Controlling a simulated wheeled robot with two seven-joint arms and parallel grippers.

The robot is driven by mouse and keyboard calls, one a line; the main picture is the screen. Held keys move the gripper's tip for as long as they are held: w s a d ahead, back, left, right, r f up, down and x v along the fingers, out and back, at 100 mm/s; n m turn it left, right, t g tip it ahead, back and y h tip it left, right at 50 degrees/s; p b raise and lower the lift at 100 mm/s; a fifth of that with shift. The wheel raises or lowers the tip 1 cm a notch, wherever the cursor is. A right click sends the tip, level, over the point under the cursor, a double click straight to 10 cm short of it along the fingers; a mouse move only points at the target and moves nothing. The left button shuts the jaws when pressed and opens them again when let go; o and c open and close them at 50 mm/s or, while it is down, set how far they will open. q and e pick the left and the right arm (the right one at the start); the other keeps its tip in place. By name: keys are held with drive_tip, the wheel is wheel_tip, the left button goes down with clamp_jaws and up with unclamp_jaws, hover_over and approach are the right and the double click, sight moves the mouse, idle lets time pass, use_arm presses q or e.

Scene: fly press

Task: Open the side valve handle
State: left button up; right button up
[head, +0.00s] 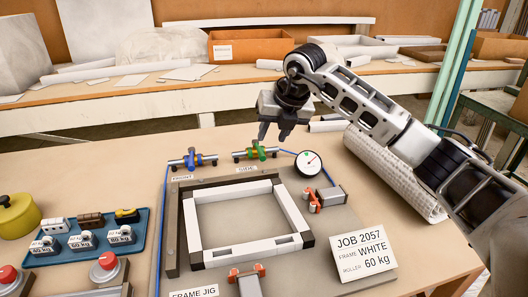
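The side valve (243,155) sits behind the frame jig, above a label reading SIDE (246,169). Its green handle (258,150) is at the middle of the short metal pipe; I cannot tell its exact angle. My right gripper (274,136) hangs from the upper right with its fingers pointing down, just above and slightly right of the green handle. Its fingers are apart with nothing between them. I see no contact with the handle. My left gripper is not in view.
A blue-handled valve (192,159) labelled FRONT stands to the left. A pressure gauge (308,163) is at the right. The jig holds a white frame (245,188). A blue tray (82,241) with weights, red buttons (107,260) and a job card (363,251) are nearer.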

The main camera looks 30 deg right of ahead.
sight(263, 154)
drive_tip(key=x, duration=0.8)
drive_tip(key=shift+a, duration=0.1)
drive_tip(key=shift+c, duration=0.4)
clamp_jaws()
